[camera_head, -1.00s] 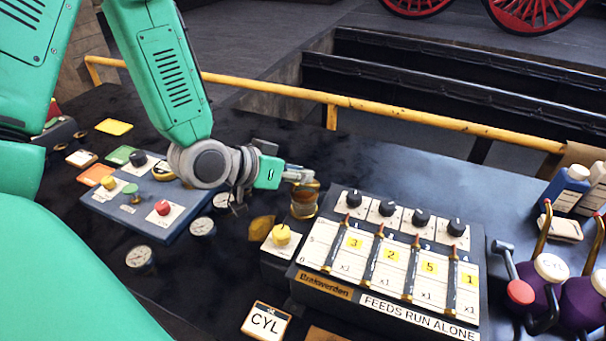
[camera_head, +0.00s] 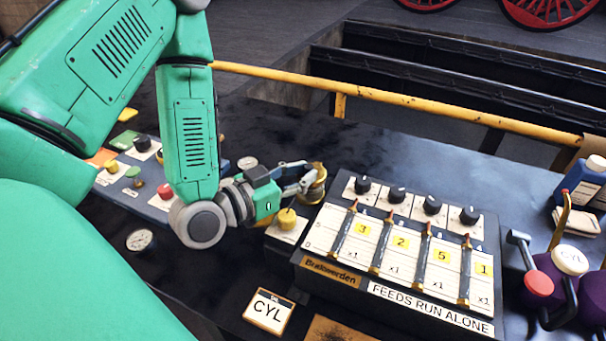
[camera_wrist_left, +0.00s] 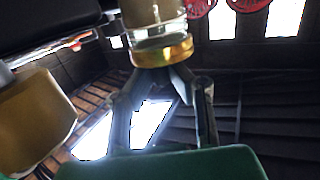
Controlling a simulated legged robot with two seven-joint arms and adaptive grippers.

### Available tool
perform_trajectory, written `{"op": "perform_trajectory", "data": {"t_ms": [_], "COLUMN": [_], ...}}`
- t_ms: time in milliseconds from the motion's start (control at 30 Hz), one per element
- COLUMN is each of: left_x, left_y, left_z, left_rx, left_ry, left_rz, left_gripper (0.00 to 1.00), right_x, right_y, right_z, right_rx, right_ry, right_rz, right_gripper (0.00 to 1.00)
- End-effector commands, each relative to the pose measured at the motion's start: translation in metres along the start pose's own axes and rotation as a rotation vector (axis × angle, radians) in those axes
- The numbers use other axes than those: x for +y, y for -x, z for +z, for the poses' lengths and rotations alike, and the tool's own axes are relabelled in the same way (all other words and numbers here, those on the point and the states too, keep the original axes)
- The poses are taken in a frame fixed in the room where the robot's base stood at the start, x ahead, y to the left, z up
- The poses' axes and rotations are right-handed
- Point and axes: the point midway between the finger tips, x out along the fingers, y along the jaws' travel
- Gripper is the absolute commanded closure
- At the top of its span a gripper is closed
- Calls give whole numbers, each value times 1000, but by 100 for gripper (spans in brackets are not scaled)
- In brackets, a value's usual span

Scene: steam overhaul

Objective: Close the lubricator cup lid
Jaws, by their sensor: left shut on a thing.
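The lubricator cup (camera_head: 315,186) is a small brass and amber glass cup at the left back corner of the feed box. In the left wrist view its glass body (camera_wrist_left: 163,50) holds amber oil. My left gripper (camera_head: 306,180) reaches it from the left. Its fingertips (camera_wrist_left: 167,78) come together at the edge of the cup, shut on it. The lid cannot be told apart clearly; the fingers cover part of the cup. My right gripper is not in view.
The black feed box (camera_head: 345,280) with several dials and sliders stands right of the cup. A yellow knob (camera_head: 287,217) sits just below the gripper. Purple oil cans (camera_head: 545,285) stand at right. A yellow rail (camera_head: 420,103) runs behind the table.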

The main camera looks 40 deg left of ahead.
Motion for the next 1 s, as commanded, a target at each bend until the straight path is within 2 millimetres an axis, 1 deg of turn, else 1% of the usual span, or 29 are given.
{"op": "perform_trajectory", "data": {"t_ms": [333, 367, 400, 433, 1000], "left_x": [0, 0, 0, 0, 0], "left_y": [0, 0, 0, 0, 1], "left_z": [2, 2, 2, 2, 0], "left_rx": [-3, -3, -3, -3, -6], "left_ry": [-3, -3, -2, -2, 0], "left_rz": [0, 0, 0, 0, 1], "left_gripper": [100, 80, 66, 64, 64], "right_x": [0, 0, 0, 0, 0], "right_y": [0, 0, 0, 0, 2], "right_z": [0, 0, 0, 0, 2], "right_rx": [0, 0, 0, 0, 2], "right_ry": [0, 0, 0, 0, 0], "right_rz": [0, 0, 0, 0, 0], "right_gripper": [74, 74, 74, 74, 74]}}
